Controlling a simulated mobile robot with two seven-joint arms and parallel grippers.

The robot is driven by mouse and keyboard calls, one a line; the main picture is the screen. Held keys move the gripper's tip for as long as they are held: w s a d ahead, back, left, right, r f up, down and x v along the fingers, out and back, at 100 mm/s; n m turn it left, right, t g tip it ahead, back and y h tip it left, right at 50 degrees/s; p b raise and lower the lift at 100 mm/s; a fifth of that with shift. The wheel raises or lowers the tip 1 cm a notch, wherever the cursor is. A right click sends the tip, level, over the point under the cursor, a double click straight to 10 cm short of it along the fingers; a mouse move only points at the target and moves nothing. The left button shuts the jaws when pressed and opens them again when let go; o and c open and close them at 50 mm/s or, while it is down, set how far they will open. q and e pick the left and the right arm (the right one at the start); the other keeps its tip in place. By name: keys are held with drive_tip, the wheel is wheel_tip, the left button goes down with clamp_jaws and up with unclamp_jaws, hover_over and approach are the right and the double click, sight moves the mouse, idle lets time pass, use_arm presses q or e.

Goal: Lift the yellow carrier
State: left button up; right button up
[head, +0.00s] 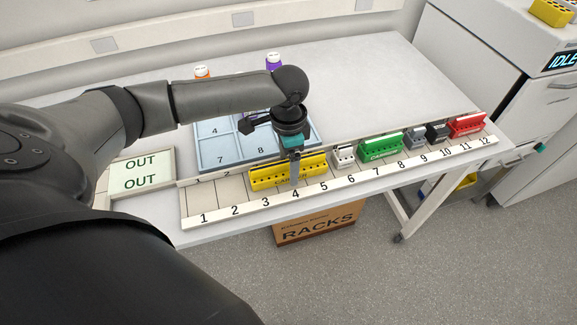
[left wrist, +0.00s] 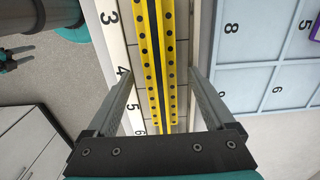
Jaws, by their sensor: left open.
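The yellow carrier (head: 265,180) is a long block with a row of dark holes, standing in the numbered rack (head: 230,211) behind labels 3 to 5. My left gripper (head: 294,178) is at the carrier, pointing down, one finger across its front face. In the left wrist view, the carrier (left wrist: 152,60) runs between the open fingers of this gripper (left wrist: 163,75), with a gap on each side. I cannot tell how low the fingertips reach. Part of what looks like my right gripper (left wrist: 14,57) shows at the left edge there, too small to read.
Grey, green (head: 381,146), black and red (head: 467,125) carriers stand farther right in the rack. An OUT tray (head: 140,173) is at left. The table's back right is clear.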

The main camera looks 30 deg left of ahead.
use_arm(q)
drive_tip(key=shift+c, duration=0.3)
clamp_jaws()
idle(0.4)
